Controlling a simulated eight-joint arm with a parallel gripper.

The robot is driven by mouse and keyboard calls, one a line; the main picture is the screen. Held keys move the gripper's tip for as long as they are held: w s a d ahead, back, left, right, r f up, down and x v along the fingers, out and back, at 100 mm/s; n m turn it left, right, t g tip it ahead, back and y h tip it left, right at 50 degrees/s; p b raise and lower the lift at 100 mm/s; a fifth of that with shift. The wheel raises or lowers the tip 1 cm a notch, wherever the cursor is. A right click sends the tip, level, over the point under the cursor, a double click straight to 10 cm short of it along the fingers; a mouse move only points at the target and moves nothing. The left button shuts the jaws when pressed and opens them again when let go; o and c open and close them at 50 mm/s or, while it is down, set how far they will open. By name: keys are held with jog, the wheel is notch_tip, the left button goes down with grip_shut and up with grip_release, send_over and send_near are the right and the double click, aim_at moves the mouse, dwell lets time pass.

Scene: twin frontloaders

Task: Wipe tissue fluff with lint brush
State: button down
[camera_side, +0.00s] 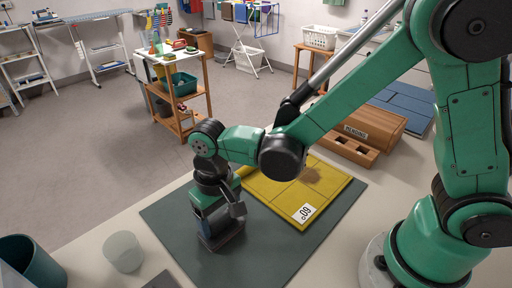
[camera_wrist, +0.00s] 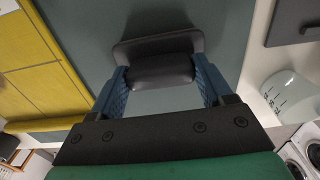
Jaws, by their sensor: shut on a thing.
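My gripper (camera_side: 217,212) points down over the grey-green mat (camera_side: 262,262), to the left of the yellow cloth. It is shut on a dark lint brush (camera_side: 224,239). In the wrist view the brush (camera_wrist: 158,62) sits between the two blue finger pads of my gripper (camera_wrist: 160,85). The brush is over the mat; I cannot tell whether it touches it. The cloth (camera_wrist: 40,65) also shows at the left of the wrist view.
A wooden box (camera_side: 364,133) stands behind the cloth. A translucent cup (camera_side: 123,251) and a dark teal bin (camera_side: 32,262) stand at the front left. A dark flat plate (camera_wrist: 295,22) lies at the wrist view's top right. The mat's front part is clear.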

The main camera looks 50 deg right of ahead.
jog(key=shift+s+r, duration=0.1)
jog(key=shift+s, duration=1.3)
notch_tip(320, 180, up, 8)
jog(key=shift+r, duration=0.1)
